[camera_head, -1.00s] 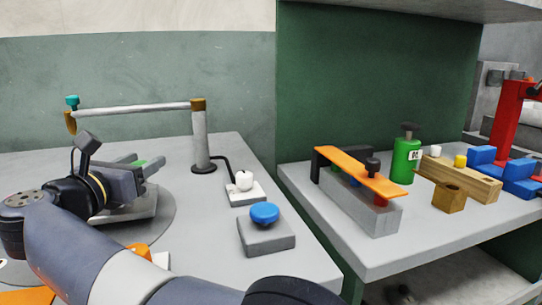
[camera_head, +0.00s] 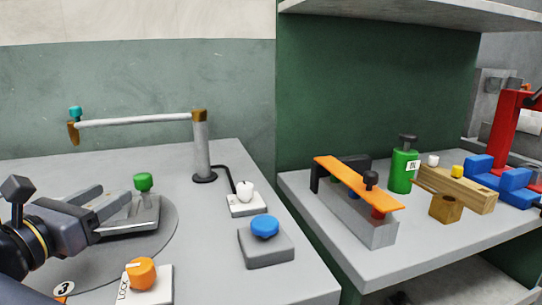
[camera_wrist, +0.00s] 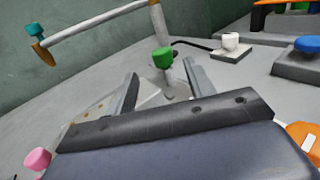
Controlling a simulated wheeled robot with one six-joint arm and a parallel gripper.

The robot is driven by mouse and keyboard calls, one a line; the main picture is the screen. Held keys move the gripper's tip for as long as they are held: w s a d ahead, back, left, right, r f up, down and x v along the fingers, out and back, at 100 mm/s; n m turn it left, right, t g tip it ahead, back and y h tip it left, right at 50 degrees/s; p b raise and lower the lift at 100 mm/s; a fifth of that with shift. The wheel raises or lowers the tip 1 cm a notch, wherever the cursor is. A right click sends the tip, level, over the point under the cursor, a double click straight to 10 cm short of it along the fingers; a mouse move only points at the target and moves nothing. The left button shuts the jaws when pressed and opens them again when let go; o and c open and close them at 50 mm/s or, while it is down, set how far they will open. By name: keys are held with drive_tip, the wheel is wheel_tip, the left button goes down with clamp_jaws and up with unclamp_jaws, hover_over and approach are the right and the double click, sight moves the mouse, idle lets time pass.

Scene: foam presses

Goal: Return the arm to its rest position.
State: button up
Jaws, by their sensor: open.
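My gripper (camera_head: 110,208) is at the left of the head view, low over the left table. Its two fingers are spread apart, and it also shows in the wrist view (camera_wrist: 160,82). Nothing is held between the fingers. Beyond the fingertips stands a green knob (camera_head: 143,182) on a grey metal plate (camera_head: 140,224), which rests on a round grey disc (camera_head: 165,240). In the wrist view the green knob (camera_wrist: 162,58) appears between and beyond the fingers. Most of my arm is outside the head view.
A post with a horizontal bar (camera_head: 135,120) stands behind. An orange knob (camera_head: 141,272), a white switch (camera_head: 245,195) and a blue button (camera_head: 265,226) are to the right and front. The right bench holds an orange-topped press (camera_head: 345,180), a green bottle (camera_head: 403,170) and blue blocks (camera_head: 500,178).

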sight(143, 174)
drive_tip(key=b+x, duration=0.1)
drive_tip(key=x, duration=0.8)
drive_tip(key=shift+w+d+f, duration=0.1)
drive_tip(key=shift+d+f, duration=0.05)
drive_tip(key=shift+w+f+y+b, duration=0.15)
drive_tip(key=shift+w+y+b, duration=0.15)
drive_tip(key=shift+b, duration=0.45)
drive_tip(key=shift+s+d+n+y+b, duration=0.1)
drive_tip(key=shift+s+n+y+b, duration=0.05)
drive_tip(key=shift+n+y+b, duration=0.3)
drive_tip(key=n+y+b, duration=0.2)
drive_tip(key=y, duration=0.1)
drive_tip(key=n+y+b, duration=0.1)
drive_tip(key=n+y, duration=0.1)
drive_tip(key=y, duration=0.1)
drive_tip(key=shift+t+b, duration=0.3)
drive_tip(key=shift+b, duration=0.1)
drive_tip(key=shift+r+n+g+y+b, duration=0.2)
drive_tip(key=shift+n+g+y+b, duration=0.25)
drive_tip(key=shift+n+y, duration=1)
drive_tip(key=shift+r+n+g+y+p, duration=0.1)
drive_tip(key=shift+n+g+y+p, duration=0.35)
drive_tip(key=shift+y, duration=1.15)
drive_tip(key=n+g+y+p, duration=0.2)
drive_tip(key=y+p, duration=0.1)
drive_tip(key=shift+r+n, duration=0.15)
drive_tip(key=shift+n, duration=0.1)
drive_tip(key=shift+n+g+y+p, duration=0.3)
drive_tip(key=shift+p, duration=0.5)
